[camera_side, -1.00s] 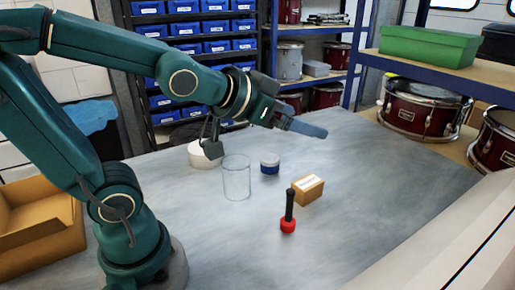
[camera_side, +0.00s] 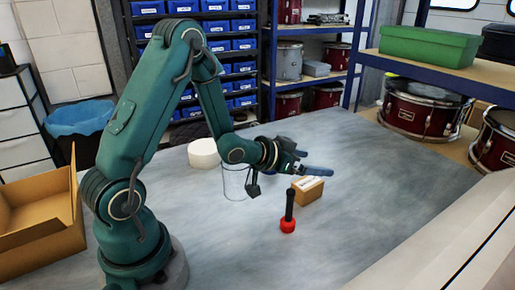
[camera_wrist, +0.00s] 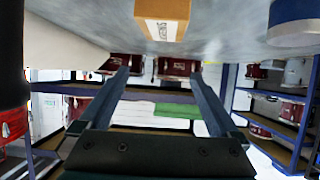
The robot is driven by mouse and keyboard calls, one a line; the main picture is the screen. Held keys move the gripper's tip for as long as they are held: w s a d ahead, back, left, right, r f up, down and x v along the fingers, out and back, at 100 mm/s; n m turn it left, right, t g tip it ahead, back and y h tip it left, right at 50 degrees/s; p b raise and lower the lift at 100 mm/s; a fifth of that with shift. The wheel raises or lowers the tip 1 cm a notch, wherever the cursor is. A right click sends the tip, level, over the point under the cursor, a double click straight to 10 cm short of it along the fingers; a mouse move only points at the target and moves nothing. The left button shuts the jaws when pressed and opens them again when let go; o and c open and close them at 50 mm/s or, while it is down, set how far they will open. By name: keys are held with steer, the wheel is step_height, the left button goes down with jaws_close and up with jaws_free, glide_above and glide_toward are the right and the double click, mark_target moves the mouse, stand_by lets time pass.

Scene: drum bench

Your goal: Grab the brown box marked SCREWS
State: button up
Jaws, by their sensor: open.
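The brown box (camera_side: 308,190) with a white label stands on the grey table in the side view, right of the middle. It also shows at the top of the wrist view (camera_wrist: 162,28), with its label upside down and too small to read surely. My gripper (camera_side: 318,168) is open and empty, just above and behind the box in the side view. In the wrist view its two fingers (camera_wrist: 166,95) are spread apart, with the box beyond them and nothing between them. I cannot tell the exact height gap.
A red-based tool with a black handle (camera_side: 288,213) stands upright close to the box. A clear cylinder (camera_side: 235,184) and a white round thing (camera_side: 203,153) are behind my arm. A blue and white jar (camera_wrist: 294,20) shows in the wrist view. The table's right side is clear.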

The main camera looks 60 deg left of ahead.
mark_target(315, 182)
steer(key=shift+f, duration=1.7)
steer(key=f, duration=0.1)
steer(key=w+f, duration=0.1)
steer(key=f, duration=0.1)
steer(key=shift+w, duration=0.1)
steer(key=shift+x, duration=0.85)
jaws_close()
